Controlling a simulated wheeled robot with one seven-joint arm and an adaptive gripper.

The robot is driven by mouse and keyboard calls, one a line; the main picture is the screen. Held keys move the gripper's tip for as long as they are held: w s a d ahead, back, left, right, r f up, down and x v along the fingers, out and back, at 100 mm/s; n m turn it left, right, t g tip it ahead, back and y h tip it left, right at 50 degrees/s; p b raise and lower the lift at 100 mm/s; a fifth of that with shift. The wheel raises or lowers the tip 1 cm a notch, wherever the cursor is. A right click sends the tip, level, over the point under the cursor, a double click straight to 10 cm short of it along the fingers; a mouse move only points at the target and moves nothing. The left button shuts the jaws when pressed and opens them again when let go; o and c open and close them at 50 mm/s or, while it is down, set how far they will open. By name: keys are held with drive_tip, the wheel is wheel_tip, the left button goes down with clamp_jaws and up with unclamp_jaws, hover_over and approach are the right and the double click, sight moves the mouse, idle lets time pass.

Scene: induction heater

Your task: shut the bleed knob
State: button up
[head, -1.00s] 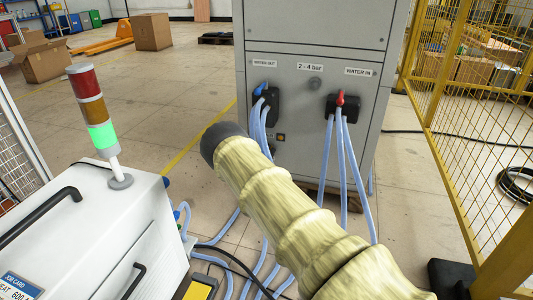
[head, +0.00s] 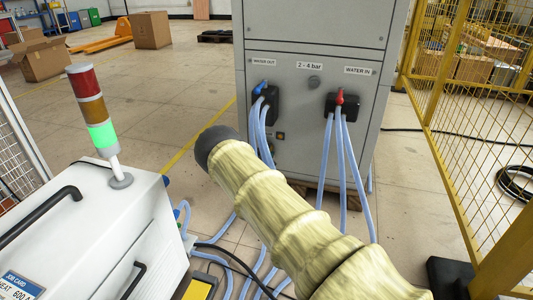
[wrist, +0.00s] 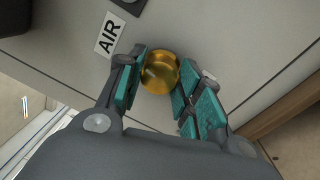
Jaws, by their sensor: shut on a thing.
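The bleed knob (wrist: 160,73) is a round, brass-coloured knob on a grey panel in the wrist view, just below and right of a label reading AIR (wrist: 109,35). My gripper (wrist: 158,84) has its teal-padded fingers on either side of the knob and is shut on it. In the head view my arm in its yellowish sleeve reaches toward the cabinet (head: 350,60). Its dark end hides my fingers and the knob there.
The cabinet front has a blue-handled WATER OUT valve (head: 262,86) and a red-handled WATER IN valve (head: 340,96), with pale blue hoses hanging down. A white machine with a signal tower (head: 94,112) stands at left. A yellow mesh fence (head: 470,110) stands at right.

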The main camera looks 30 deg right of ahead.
drive_tip(key=shift+s+n, duration=0.1)
drive_tip(key=shift+n, duration=1.1)
drive_tip(key=o, duration=1)
drive_tip(key=shift+o, duration=0.2)
drive_tip(key=r+v, duration=0.1)
drive_tip(key=v, duration=1)
drive_tip(key=shift+s+a+f, duration=0.2)
drive_tip(key=shift+s+f, duration=0.2)
drive_tip(key=shift+f, duration=0.15)
